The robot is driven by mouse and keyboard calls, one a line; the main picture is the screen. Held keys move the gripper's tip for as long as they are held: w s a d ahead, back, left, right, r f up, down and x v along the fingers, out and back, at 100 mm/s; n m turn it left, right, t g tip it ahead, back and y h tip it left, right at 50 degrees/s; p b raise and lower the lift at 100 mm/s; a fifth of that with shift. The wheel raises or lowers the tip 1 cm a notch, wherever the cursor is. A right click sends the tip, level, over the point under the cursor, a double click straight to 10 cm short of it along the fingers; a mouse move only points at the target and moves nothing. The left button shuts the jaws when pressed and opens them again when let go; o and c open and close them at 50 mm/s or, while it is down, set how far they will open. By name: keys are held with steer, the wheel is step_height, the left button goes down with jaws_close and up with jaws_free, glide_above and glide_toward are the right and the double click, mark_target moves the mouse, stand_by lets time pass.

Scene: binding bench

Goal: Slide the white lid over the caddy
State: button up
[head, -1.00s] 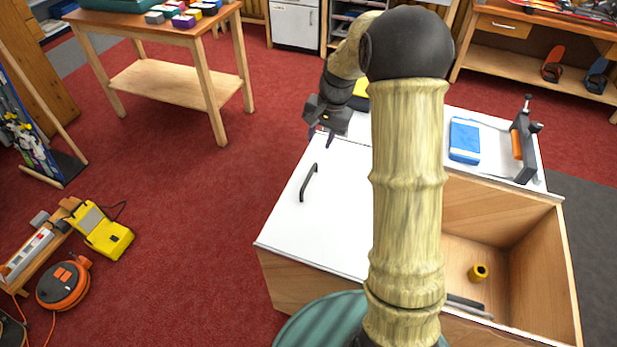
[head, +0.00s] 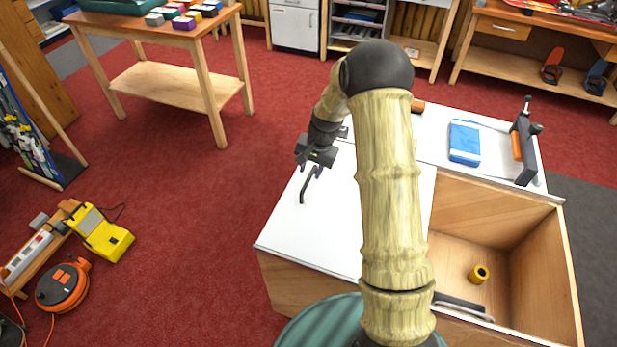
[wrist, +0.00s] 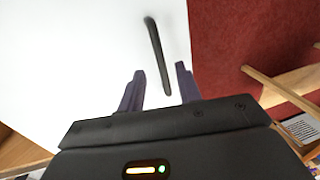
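The white lid (head: 290,229) lies flat over the left part of the wooden caddy (head: 505,255); the caddy's right part stands open. A dark bar handle (head: 309,185) rises near the lid's left edge. My gripper (head: 311,166) is above the lid at the far end of the handle, pointing down. In the wrist view, the two fingers (wrist: 160,88) are apart, and the handle (wrist: 157,55) runs ahead of and partly between them. I see no finger touching it. My arm hides part of the lid.
Inside the open part lie a yellow ring (head: 479,273) and a dark tool (head: 462,306). A blue packet (head: 464,141) and a dark clamp with an orange part (head: 522,147) sit on the white surface behind the opening.

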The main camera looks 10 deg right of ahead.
mark_target(307, 181)
steer(key=f, duration=0.4)
steer(key=shift+w+a+f, duration=0.15)
steer(key=shift+w+a, duration=0.1)
steer(key=shift+a, duration=0.1)
jaws_close()
